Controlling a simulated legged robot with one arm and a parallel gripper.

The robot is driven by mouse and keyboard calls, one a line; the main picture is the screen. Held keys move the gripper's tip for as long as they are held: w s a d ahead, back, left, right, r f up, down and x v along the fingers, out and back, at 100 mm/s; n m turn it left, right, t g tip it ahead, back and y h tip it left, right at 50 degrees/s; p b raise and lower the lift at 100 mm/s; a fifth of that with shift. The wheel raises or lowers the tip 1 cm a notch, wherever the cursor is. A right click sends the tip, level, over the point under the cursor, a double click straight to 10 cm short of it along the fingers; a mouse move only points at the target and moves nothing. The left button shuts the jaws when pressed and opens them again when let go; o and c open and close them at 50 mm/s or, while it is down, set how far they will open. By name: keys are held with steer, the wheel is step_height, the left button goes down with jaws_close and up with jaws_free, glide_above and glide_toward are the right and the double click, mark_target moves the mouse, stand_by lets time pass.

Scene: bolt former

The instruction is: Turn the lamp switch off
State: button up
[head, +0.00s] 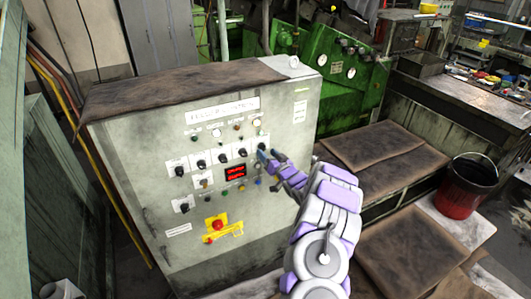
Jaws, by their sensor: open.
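A grey control cabinet (140,165) stands at the left centre, its front panel carrying a row of black rotary switches (201,163). The labels are too small to read, so I cannot tell which switch is the lamp switch. My gripper (268,156) is open in front of the right end of that row, close to the rightmost black switch (262,147). I cannot tell whether it touches this switch. My purple and white arm reaches up from the lower right and hides part of the panel's right side.
A lit red display (235,171) and a red emergency button (218,225) on a yellow plate sit lower on the panel. A green machine (350,95) stands behind. A dark red bucket (466,190) and brown-covered platforms (385,245) lie to the right.

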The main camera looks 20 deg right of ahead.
mark_target(263, 147)
steer(key=shift+w+a+r, duration=0.1)
steer(key=shift+w+a, duration=0.05)
steer(key=shift+w, duration=1.05)
steer(key=shift+c, duration=0.3)
steer(key=c, duration=1)
steer(key=shift+o, duration=0.2)
